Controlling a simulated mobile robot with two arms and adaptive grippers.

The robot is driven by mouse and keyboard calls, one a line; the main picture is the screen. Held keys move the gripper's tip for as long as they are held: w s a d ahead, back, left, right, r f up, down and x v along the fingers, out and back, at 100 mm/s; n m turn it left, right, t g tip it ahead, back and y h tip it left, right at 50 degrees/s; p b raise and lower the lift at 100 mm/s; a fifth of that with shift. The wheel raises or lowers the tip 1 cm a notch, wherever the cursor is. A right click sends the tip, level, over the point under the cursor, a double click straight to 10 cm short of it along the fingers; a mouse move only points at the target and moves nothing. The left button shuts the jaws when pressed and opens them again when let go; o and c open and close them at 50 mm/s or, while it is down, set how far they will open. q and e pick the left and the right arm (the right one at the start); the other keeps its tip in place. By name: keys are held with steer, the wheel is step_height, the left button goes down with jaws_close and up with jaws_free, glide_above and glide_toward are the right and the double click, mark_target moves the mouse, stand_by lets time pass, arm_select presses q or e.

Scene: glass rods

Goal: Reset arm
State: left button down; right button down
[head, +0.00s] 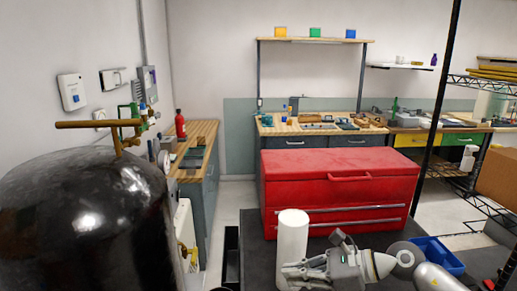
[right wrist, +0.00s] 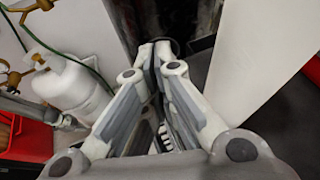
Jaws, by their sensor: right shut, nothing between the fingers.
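My right gripper (head: 289,272) is low in the middle of the head view, pointing left, beside the lower part of a white upright cylinder (head: 292,236). The gripper partly covers the cylinder's lower end. In the right wrist view my right gripper (right wrist: 162,52) has its fingertips together with nothing between them. A large white surface (right wrist: 255,50), which looks like the cylinder, stands to the right of the fingers there, apart from them. My left gripper does not show. No glass rods can be made out.
A red chest (head: 335,180) stands behind the cylinder on a dark surface. A blue bin (head: 438,254) lies to the right. A big black tank (head: 85,225) fills the lower left. The right wrist view shows a white gas bottle (right wrist: 75,85) at left.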

steer(key=a+r+m+t+y, duration=0.4)
steer(key=r+m+t, duration=0.25)
steer(key=m, duration=0.25)
steer(key=d+f+m+t+h, duration=0.4)
steer(key=d+m+h, duration=0.3)
steer(key=m, duration=0.7)
steer(key=d+f+m+t+h, duration=0.45)
steer(key=m+h, duration=0.35)
steer(key=m, duration=0.6)
steer(key=s+d+f+m+g+h, duration=0.3)
steer(key=s+d+f+m+g, duration=0.2)
steer(key=s+f, duration=0.15)
steer(key=s+f+m+g+y, duration=0.1)
steer(key=s+f+m+g, duration=0.5)
steer(key=s, duration=0.5)
steer(key=s+f+m+g, duration=0.2)
steer(key=s+f+g, duration=0.2)
steer(key=s+f, duration=0.6)
step_height(320, 180, down, 25)
steer(key=s+g, duration=0.1)
steer(key=s, duration=0.2)
steer(key=s+d+f+g, duration=0.1)
steer(key=s+d+f, duration=0.1)
steer(key=s+f, duration=1.3)
steer(key=shift+s+d+n+g, duration=0.3)
steer(key=shift+s+d, duration=0.1)
steer(key=shift+s, duration=0.1)
